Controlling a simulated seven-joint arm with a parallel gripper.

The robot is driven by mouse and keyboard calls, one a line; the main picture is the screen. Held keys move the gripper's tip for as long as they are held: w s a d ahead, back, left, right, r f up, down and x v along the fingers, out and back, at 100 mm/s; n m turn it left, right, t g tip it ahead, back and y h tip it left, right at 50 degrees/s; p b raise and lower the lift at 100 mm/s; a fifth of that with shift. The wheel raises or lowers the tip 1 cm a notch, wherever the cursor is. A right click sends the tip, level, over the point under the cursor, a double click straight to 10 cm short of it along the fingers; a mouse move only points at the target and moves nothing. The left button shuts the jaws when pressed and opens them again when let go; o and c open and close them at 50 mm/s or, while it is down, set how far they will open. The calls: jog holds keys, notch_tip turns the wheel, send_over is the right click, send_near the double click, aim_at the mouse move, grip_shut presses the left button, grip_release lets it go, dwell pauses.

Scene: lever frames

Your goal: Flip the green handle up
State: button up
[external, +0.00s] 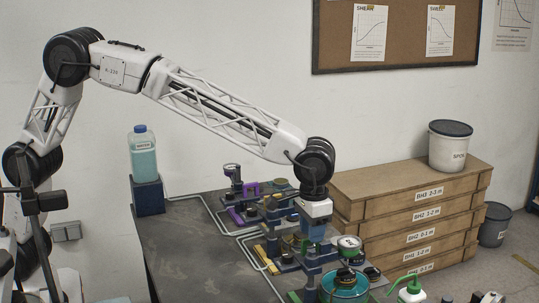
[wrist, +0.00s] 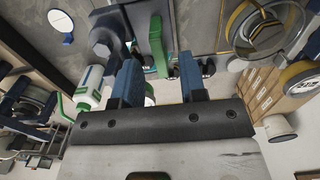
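The green handle (wrist: 158,46) shows in the wrist view as a narrow upright bar at top centre. Its lower end lies in line with the gap between my fingers; whether it touches either finger cannot be told. My gripper (wrist: 160,64) has two blue fingers standing clearly apart, with nothing seen clamped between them. In the external view my gripper (external: 312,231) points down over the cluttered right part of the dark bench (external: 185,255). The green handle cannot be made out clearly there, among the fixtures and behind my gripper.
Fixtures with purple and yellow parts (external: 250,205) crowd the bench around my gripper. A white bottle with a green spout (external: 411,291) and a teal dish (external: 345,287) stand in front. Stacked wooden boxes (external: 400,215) stand right. The bench's left part is mostly clear.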

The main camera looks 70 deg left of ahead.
jog(key=shift+r, duration=3.65)
jog(key=s+a+r, duration=0.2)
jog(key=s+a, duration=0.4)
jog(key=a, duration=0.4)
jog(key=s+a+r+t, duration=0.1)
jog(key=s+a+r, duration=0.1)
jog(key=s+a, duration=0.6)
jog(key=s+a+r, duration=0.2)
jog(key=s+a, duration=0.3)
jog(key=a, duration=0.6)
jog(key=s+a+f, duration=0.3)
jog(key=s+a, duration=0.2)
jog(key=s, duration=0.4)
jog(key=s+a+f+t, duration=0.1)
jog(key=s+a+f, duration=0.3)
jog(key=s, duration=0.5)
jog(key=s+a+f, duration=0.3)
jog(key=s+a, duration=0.4)
jog(key=s, duration=0.2)
jog(key=shift+s+a+f+t, duration=0.2)
jog(key=shift+s+t, duration=0.1)
jog(key=shift+s, duration=0.1)
